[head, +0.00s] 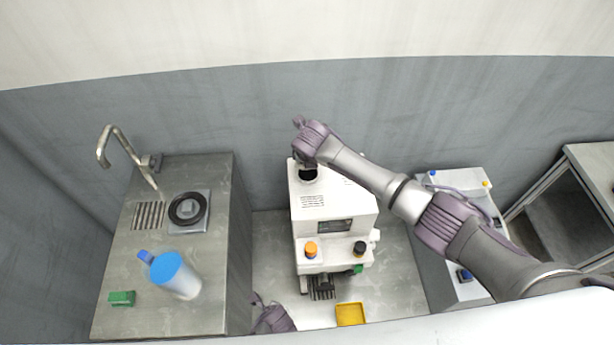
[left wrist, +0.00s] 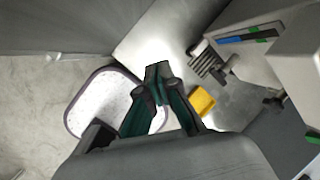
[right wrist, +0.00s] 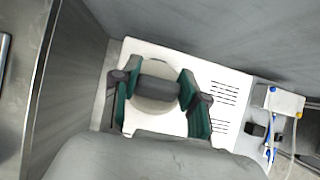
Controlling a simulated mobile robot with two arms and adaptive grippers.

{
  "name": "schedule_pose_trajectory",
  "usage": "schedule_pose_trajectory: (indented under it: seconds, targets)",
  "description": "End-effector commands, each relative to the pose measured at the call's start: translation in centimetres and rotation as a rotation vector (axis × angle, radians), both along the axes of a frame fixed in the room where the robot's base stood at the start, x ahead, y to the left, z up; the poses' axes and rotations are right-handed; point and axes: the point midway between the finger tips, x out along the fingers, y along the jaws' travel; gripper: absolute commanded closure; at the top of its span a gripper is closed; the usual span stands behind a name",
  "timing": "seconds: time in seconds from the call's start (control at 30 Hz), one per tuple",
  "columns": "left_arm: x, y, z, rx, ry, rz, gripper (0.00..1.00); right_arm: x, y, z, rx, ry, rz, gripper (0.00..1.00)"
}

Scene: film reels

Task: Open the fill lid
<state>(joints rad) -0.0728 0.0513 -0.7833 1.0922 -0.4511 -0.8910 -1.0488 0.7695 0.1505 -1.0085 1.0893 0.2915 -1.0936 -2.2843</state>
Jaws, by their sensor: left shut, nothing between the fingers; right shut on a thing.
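The fill lid (right wrist: 157,105) is a pale round disc with a dark bar handle (right wrist: 158,89) in the right wrist view. My right gripper (right wrist: 157,90) is shut on that handle. In the head view the right gripper (head: 304,152) is at the machine's back left corner, by the opening, and hides the lid. My left gripper (left wrist: 158,70) is shut and empty, left of the machine's front; its hand (head: 272,319) shows low in the head view.
A yellow tray (head: 350,314) lies in front of the machine; it also shows in the left wrist view (left wrist: 202,101). The left counter holds a blue-lidded jug (head: 175,275), a green block (head: 121,298) and a black ring (head: 187,208). Another white device (head: 455,185) stands at right.

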Motion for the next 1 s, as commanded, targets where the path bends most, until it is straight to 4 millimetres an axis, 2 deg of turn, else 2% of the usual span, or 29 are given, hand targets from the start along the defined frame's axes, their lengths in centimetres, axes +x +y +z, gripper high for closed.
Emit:
schedule_pose_trajectory:
  seconds: [0.03,0.17,0.2,0.27,0.3,0.37,0.4,0.43,0.5,0.6,0.7,0.8,1.0]
  targets:
    - [4.0,0.0,1.9,0.028,-0.093,-0.059,1.00,0.0,0.0,0.0,-0.001,0.001,-0.001,1.00]
    - [13.1,-0.9,7.9,0.114,-0.340,-0.216,1.00,0.0,-0.1,0.0,-0.001,0.001,-0.001,1.00]
    - [15.8,-1.3,10.2,0.146,-0.420,-0.266,1.00,0.0,-0.1,0.0,-0.001,0.001,-0.001,1.00]
    - [19.5,-2.0,14.0,0.201,-0.540,-0.337,1.00,0.0,-0.1,0.0,-0.001,0.001,-0.001,1.00]
    - [21.7,-2.6,16.5,0.241,-0.617,-0.385,1.00,0.0,-0.1,0.0,-0.001,0.001,-0.001,1.00]
    - [24.2,-3.8,20.5,0.309,-0.723,-0.460,1.00,0.0,-0.1,0.0,-0.001,0.001,-0.001,1.00]
    - [24.9,-5.5,23.0,0.367,-0.774,-0.525,1.00,0.0,-0.1,0.0,-0.001,0.001,-0.001,1.00]
    - [24.5,-6.9,24.1,0.415,-0.785,-0.577,1.00,0.0,-0.1,0.0,0.000,0.001,-0.001,1.00]
    - [22.9,-9.1,25.0,0.495,-0.763,-0.661,1.00,0.0,-0.1,0.0,-0.001,0.001,-0.001,1.00]
    - [21.4,-11.1,26.0,0.579,-0.737,-0.750,1.00,0.0,-0.1,0.0,-0.001,0.000,-0.001,1.00]
    - [20.4,-12.3,26.6,0.628,-0.720,-0.803,1.00,0.0,-0.1,0.0,-0.001,0.001,-0.001,1.00]
    - [20.4,-12.7,26.7,0.651,-0.712,-0.826,1.00,0.0,-0.1,0.0,-0.001,0.001,-0.001,1.00]
    - [23.0,-12.7,25.7,0.655,-0.708,-0.829,1.00,0.0,-0.1,0.0,0.000,0.001,-0.001,1.00]
